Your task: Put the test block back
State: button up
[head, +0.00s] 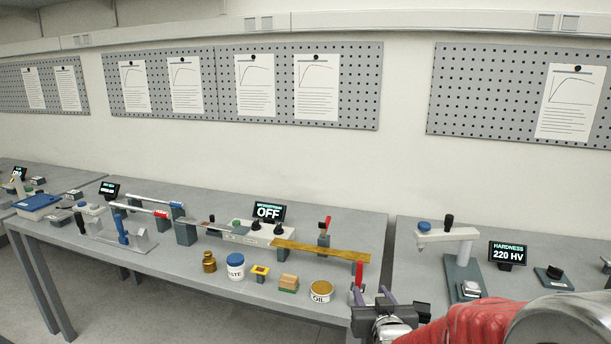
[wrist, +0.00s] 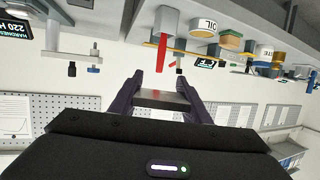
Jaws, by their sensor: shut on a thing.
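My gripper (head: 372,294) is at the front right of the middle table in the head view, its purple fingers raised near the table's right end. In the wrist view, my gripper (wrist: 162,88) is shut on a dark grey flat block, the test block (wrist: 163,100), which spans between the fingers. In the head view I cannot make the block out clearly. The hardness tester (head: 463,262), with a blue knob and grey base, stands on the right table; a small pale piece (head: 470,289) is at its foot. The tester also shows upside down in the wrist view (wrist: 75,50).
A display (head: 508,254) reads "HARDNESS 220 HV". A dark box with a knob (head: 554,277) stands right of it. An oil tin (head: 321,291), a red-handled lever (head: 360,275) and a long brass-coloured bar (head: 320,250) are left of my gripper. A gap separates the tables.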

dwell(0.3)
jog(key=shift+w+f, duration=0.2)
jog(key=shift+f, duration=0.65)
jog(key=shift+w+f, duration=0.25)
jog(key=shift+f, duration=0.55)
jog(key=shift+w+f, duration=0.2)
jog(key=shift+f, duration=0.65)
